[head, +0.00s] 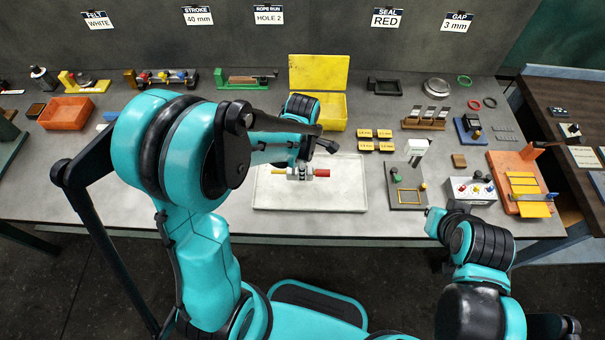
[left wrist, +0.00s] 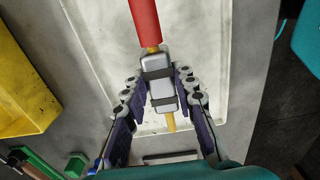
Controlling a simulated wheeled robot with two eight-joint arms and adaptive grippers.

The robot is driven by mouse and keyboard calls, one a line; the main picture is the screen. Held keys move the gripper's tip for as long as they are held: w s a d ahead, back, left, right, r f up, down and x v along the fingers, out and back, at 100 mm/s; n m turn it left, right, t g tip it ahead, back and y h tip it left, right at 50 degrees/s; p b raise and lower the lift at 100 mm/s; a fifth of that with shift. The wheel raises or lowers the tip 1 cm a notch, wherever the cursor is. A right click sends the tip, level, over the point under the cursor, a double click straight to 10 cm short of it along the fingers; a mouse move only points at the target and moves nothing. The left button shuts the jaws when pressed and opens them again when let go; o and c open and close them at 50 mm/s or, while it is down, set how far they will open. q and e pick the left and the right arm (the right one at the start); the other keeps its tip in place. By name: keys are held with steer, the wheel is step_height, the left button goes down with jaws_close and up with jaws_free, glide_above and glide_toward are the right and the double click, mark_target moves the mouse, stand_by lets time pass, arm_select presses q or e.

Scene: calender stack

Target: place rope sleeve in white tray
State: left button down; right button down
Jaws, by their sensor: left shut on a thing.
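The rope sleeve (left wrist: 160,78) is a grey metal block with dark bands, with a red cylinder at one end and a yellow tip at the other. My left gripper (left wrist: 163,90) is shut on the grey block, its fingers on both sides. In the head view the left gripper (head: 300,171) holds it over the middle of the white tray (head: 330,200), red end to the right. I cannot tell whether it touches the tray floor. The tray holds nothing else that I see.
A yellow open box (head: 331,108) stands just behind the tray. Several small yellow blocks (head: 365,146) and a grey fixture (head: 407,190) lie to the tray's right. An orange bin (head: 66,112) is at the far left. The table's front edge runs close before the tray.

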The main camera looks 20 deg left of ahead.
arm_select(q)
step_height(320, 180, down, 2)
steer(key=shift+f, duration=0.1)
steer(key=shift+f+b, duration=0.2)
steer(key=shift+b, duration=0.25)
steer(key=c, duration=1.2)
jaws_free()
steer(key=shift+r, duration=0.15)
